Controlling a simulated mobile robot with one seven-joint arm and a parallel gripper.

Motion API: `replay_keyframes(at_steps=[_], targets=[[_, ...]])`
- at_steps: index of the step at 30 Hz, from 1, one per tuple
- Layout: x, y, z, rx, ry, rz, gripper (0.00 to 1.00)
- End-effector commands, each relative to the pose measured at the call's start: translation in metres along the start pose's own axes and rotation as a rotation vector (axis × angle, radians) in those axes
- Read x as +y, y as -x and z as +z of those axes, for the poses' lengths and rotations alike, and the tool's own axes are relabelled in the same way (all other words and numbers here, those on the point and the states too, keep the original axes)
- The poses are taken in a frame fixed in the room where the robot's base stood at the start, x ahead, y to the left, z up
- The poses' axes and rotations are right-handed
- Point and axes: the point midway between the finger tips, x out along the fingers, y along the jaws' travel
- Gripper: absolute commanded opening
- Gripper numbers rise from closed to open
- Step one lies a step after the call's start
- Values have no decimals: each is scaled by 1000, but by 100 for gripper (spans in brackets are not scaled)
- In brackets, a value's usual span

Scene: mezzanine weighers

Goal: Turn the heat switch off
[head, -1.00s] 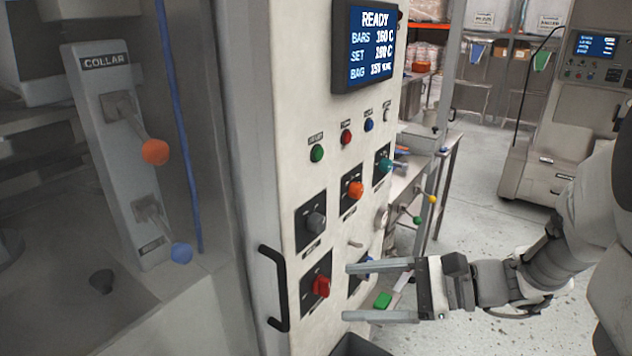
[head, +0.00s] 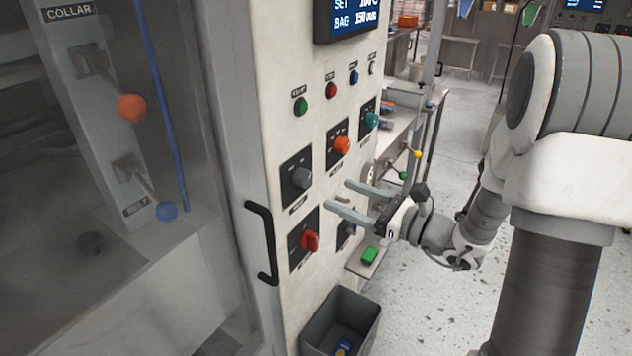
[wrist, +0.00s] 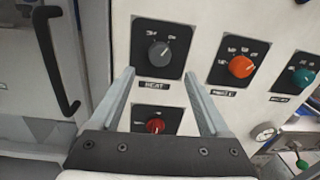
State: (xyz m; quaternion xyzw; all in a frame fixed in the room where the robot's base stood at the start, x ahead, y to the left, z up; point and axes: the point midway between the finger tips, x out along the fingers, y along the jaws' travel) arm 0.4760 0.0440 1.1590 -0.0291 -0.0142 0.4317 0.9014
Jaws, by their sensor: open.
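The heat switch is a grey rotary knob (head: 302,178) on a black plate on the white machine panel. My gripper (head: 338,194) is open and empty, with both fingers pointing at the panel, to the right of the heat knob in the head view. In the wrist view the fingertips (wrist: 159,74) frame the lower part of the heat plate, apart from the knob.
A red knob (head: 310,242) is below, an orange knob (head: 342,146) and a teal knob (head: 371,120) to the right. A black door handle (head: 262,243) stands out at left. A grey bin (head: 362,312) is below. Another knob behind my gripper is partly hidden.

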Motion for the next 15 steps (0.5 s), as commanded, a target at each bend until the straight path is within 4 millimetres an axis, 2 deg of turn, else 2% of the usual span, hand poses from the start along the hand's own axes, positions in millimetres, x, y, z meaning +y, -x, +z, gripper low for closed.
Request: replay_keyframes(at_steps=[1,6,10,15], targets=[[2,-13,1,0,0,6,79],[2,-46,1,0,-1,5,79],[1,-63,1,1,0,3,79],[0,-74,0,0,0,2,79]])
